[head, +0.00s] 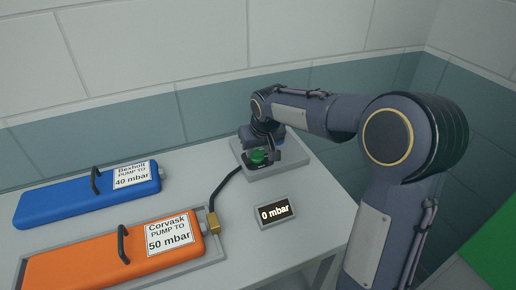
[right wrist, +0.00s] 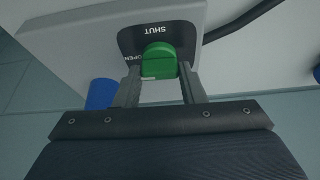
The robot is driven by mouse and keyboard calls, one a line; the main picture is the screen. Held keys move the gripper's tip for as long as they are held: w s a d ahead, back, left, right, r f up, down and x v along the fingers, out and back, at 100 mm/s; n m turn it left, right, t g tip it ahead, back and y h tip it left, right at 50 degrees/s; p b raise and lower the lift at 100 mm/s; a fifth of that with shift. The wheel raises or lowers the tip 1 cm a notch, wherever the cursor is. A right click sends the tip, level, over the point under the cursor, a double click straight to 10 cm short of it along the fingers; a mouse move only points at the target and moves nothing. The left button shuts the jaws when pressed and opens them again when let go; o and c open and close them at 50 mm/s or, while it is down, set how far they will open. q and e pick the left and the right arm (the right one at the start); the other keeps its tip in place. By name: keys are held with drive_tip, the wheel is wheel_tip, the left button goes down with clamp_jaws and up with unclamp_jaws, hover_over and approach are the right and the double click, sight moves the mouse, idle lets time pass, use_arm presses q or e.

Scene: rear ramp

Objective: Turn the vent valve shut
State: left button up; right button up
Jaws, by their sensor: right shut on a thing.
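The vent valve has a green knob (head: 258,156) on a grey block (head: 282,166) at the back right of the table. In the right wrist view the knob (right wrist: 158,60) sits on a black plate marked SHUT and OPEN, both upside down. SHUT is at the plate's far edge and OPEN is at the left. My right gripper (right wrist: 158,72) is shut on the knob, one finger on each side. I cannot tell for certain which mark the knob points to. A small display (head: 275,211) reads 0 mbar. My left gripper is not in view.
An orange case (head: 80,268) labelled Corvask, pump to 50 mbar, lies in a grey tray at the front left. A black hose (head: 222,187) runs from its brass fitting (head: 213,222) to the block. A blue case (head: 70,203) labelled Bexholt, pump to 40 mbar, lies behind it.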

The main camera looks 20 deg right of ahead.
drive_tip(key=m, duration=0.2)
drive_tip(key=m+h, duration=0.1)
drive_tip(key=m, duration=0.1)
drive_tip(key=shift+a+g+h, duration=0.2)
drive_tip(key=shift+g+h, duration=0.1)
drive_tip(key=m+g+h, duration=0.1)
drive_tip(key=m, duration=0.4)
drive_tip(key=shift+w, duration=0.15)
drive_tip(key=m+g+h+p, duration=0.1)
drive_tip(key=m, duration=0.2)
drive_tip(key=shift+w+r+m, duration=0.1)
drive_tip(key=shift+m, duration=0.2)
drive_tip(key=m+g+p, duration=0.1)
drive_tip(key=m+g, duration=0.1)
drive_tip(key=m, duration=0.2)
drive_tip(key=shift+w+a+m+p, duration=0.1)
drive_tip(key=shift+m+p, duration=0.3)
drive_tip(key=o, duration=1)
